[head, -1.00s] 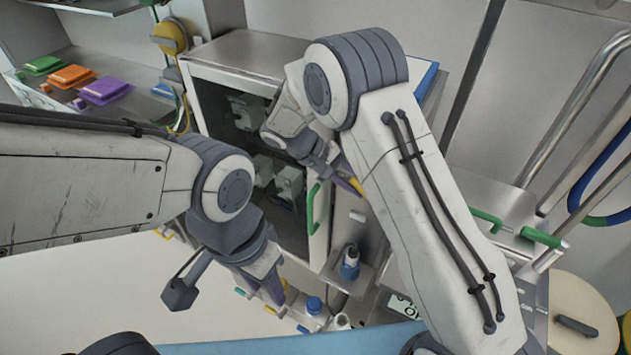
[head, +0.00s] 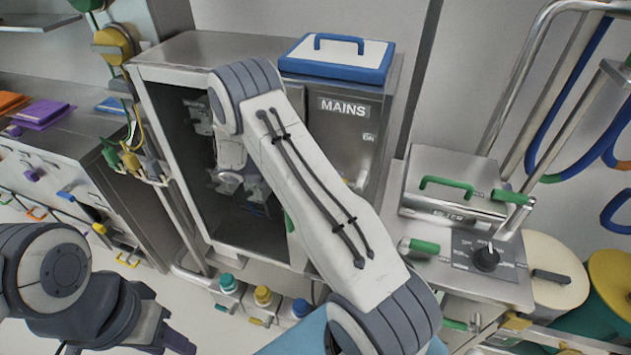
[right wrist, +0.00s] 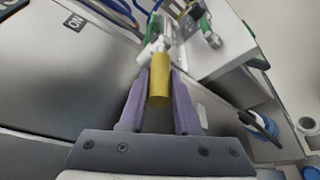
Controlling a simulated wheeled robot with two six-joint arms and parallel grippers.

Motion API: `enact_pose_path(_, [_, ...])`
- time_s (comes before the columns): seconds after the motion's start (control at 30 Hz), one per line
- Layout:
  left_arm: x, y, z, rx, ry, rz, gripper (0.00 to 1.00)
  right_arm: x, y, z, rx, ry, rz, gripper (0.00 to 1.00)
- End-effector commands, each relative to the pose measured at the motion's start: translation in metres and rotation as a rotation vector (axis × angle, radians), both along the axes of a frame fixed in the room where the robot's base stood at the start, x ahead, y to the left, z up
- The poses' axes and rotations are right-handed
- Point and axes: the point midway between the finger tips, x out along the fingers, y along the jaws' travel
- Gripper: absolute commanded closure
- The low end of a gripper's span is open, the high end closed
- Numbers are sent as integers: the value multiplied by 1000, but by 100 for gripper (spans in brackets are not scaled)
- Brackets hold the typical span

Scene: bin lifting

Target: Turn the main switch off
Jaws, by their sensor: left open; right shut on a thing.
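The mains panel (head: 345,108), a grey steel face marked MAINS, is on the right part of the cabinet in the head view. An ON label (head: 369,137) is below the lettering; it also shows in the right wrist view (right wrist: 75,22). In the right wrist view, my right gripper (right wrist: 160,95) has its purple fingers around a yellow cylindrical handle (right wrist: 160,80) in front of the panel. My left gripper (head: 178,343) is open at the lower left, partly cut off and away from the cabinet.
The steel cabinet (head: 165,72) has a dark opening at its left. A blue-edged lid (head: 338,58) lies on top. A steel box (head: 455,180) with green handles and a black knob (head: 486,258) stand to the right. Several coloured-cap bottles are below.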

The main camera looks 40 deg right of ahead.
Motion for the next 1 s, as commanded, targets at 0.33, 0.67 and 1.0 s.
enact_pose_path(0.33, [0,0,-1,0,0,0,57,-4,-1,-3,2,16,-8,100])
enact_pose_path(0.67, [0,0,0,0,0,0,57,-2,0,-2,0,11,-3,39])
enact_pose_path(1.0, [0,0,-14,0,0,0,57,16,23,0,0,6,3,39])
